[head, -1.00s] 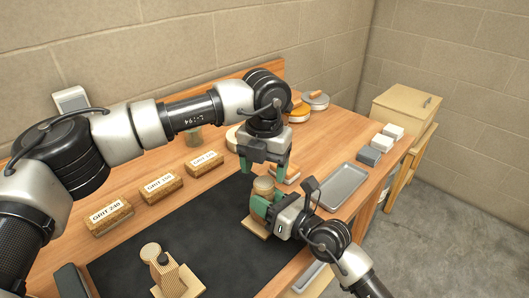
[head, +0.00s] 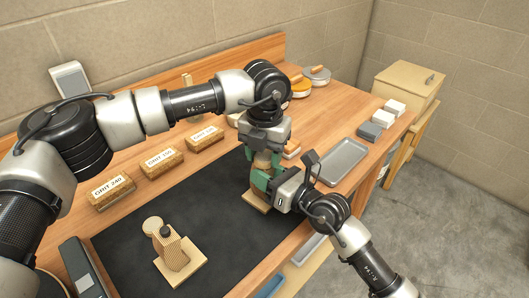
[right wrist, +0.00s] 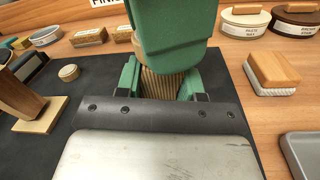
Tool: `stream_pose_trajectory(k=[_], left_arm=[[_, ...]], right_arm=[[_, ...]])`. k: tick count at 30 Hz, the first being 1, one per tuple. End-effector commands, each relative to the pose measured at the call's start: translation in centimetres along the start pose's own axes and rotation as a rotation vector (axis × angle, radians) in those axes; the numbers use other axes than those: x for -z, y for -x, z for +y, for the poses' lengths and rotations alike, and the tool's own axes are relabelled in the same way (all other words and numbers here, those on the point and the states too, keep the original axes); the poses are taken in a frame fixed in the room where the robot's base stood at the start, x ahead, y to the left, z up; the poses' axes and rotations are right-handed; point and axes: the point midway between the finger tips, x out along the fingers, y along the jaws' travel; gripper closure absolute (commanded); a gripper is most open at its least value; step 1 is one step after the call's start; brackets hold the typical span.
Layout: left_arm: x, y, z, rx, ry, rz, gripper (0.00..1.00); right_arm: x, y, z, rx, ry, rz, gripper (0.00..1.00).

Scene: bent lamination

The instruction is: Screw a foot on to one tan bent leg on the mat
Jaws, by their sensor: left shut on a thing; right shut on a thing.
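A tan, striped bent leg (right wrist: 160,84) stands on the black mat (head: 115,240), with a pale wooden plate (head: 256,203) at its base. My right gripper (head: 266,180) is shut on this leg from the side. My left gripper (head: 262,160) points down from above, shut on the round tan foot (head: 262,159) at the leg's top. In the right wrist view its green fingers hide most of the foot, so the thread is not visible.
Cork blocks marked with grits (head: 161,162) line the back of the mat. A grey metal tray (head: 343,160) lies to the right, with small white and grey blocks (head: 370,131) beyond. A sanding block (right wrist: 272,72) and tins (head: 316,75) are near. The mat's middle is clear.

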Motion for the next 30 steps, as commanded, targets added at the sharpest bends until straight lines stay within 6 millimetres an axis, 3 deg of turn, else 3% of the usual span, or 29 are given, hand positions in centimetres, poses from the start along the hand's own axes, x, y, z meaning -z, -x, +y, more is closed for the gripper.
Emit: stream_pose_trajectory(k=[4,10,14,15,20,30], left_arm=[[0.0,-0.03,-0.03,0.0,-0.105,0.0,0.82],[-0.01,-0.06,-0.05,0.0,-0.428,-0.001,0.82],[-0.01,-0.05,-0.06,0.0,-0.426,-0.001,0.82],[-0.01,-0.05,-0.06,0.0,-0.426,-0.001,0.52],[0.0,-0.04,-0.06,0.0,-0.425,-0.001,0.28],[-0.03,0.35,-0.04,0.0,-0.423,-0.002,0.28]], right_arm=[[0.43,0.01,0.02,-0.001,-0.007,0.009,1.0],[0.42,0.01,0.02,-0.001,-0.006,0.009,1.0],[0.42,0.01,0.02,-0.001,-0.006,0.009,1.0],[0.43,0.01,0.02,-0.001,-0.006,0.009,1.0],[0.42,0.01,0.02,-0.001,-0.006,0.009,1.0],[0.41,0.01,0.01,-0.001,-0.006,0.009,1.0]])
